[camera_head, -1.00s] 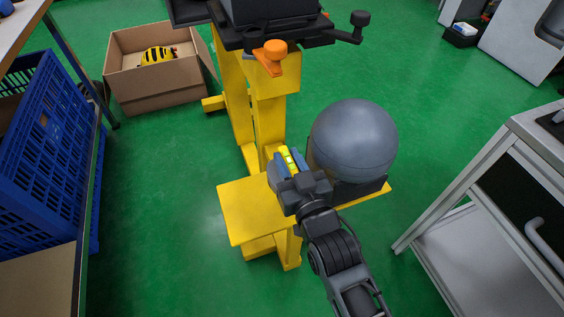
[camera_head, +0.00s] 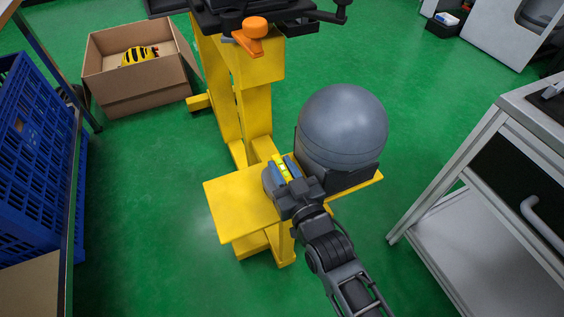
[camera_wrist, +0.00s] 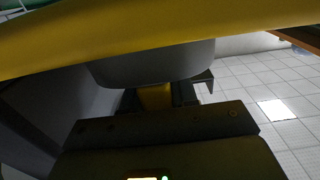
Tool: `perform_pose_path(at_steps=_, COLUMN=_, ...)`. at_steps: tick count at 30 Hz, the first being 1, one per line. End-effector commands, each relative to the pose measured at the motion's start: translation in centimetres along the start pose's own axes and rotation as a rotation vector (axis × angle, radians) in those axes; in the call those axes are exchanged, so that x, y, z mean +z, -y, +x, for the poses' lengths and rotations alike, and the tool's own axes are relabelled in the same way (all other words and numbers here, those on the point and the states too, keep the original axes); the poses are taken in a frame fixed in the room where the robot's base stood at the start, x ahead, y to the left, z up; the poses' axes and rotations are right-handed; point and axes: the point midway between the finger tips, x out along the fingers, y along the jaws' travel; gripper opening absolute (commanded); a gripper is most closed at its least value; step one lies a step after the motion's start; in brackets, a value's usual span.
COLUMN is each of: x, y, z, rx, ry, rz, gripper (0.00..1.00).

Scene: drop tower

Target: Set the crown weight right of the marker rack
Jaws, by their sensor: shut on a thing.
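My gripper (camera_head: 281,171) is above the yellow plate of the drop tower, left of a large grey ball. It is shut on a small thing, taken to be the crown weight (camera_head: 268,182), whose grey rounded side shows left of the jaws. A yellow-green strip shows between the blue finger parts. The jaws hide most of the held thing, and I cannot tell whether it touches the plate. In the wrist view a pale grey rounded body (camera_wrist: 155,66) shows beyond the dark gripper housing. I cannot make out a marker rack.
The grey ball (camera_head: 343,125) stands in a dark holder on the right of the yellow plate (camera_head: 232,205). The yellow column (camera_head: 256,110) rises behind, with an orange knob (camera_head: 254,27). A cardboard box (camera_head: 145,88), a blue crate (camera_head: 35,150) and a metal cabinet (camera_head: 480,220) stand around.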

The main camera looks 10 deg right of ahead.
Motion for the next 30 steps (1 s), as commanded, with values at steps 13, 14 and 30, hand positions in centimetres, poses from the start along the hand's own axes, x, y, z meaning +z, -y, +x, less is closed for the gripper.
perform_pose_path(at_steps=13, x=0.03, y=-0.30, z=0.14, rx=0.000, ry=-0.011, rz=-0.001, gripper=0.00)
perform_pose_path(at_steps=14, x=0.13, y=-0.30, z=0.14, rx=0.000, ry=-0.011, rz=-0.001, gripper=0.00)
perform_pose_path(at_steps=30, x=0.33, y=-0.29, z=0.05, rx=0.000, ry=-0.004, rz=-0.001, gripper=0.53)
